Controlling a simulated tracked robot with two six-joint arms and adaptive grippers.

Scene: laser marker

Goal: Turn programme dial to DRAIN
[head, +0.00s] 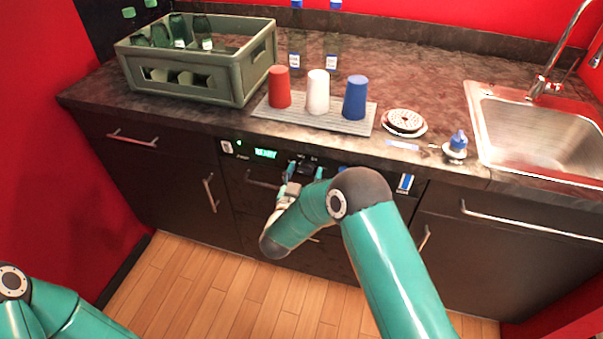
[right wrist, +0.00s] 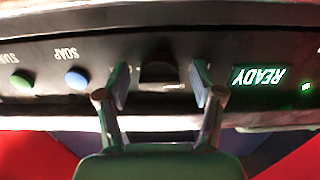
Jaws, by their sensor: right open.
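The programme dial (right wrist: 158,73) is a dark knob on the black control panel (right wrist: 220,60) of the dishwasher front. In the upside-down right wrist view it sits between my two right fingers, with a small gap on each side. My right gripper (right wrist: 160,85) is open, with its fingertips close to the panel. In the head view my right gripper (head: 305,171) is at the panel, just right of the green READY display (head: 265,154). The dial's pointer and its programme labels cannot be read. Only part of my left arm shows at the lower left; its gripper is out of view.
A blue SOAP button (right wrist: 78,80) and a green button (right wrist: 21,82) are on the same panel. A bar handle (head: 262,182) runs below it. Above, the worktop holds a bottle crate (head: 190,75), cups on a mat (head: 318,122) and a sink (head: 540,135).

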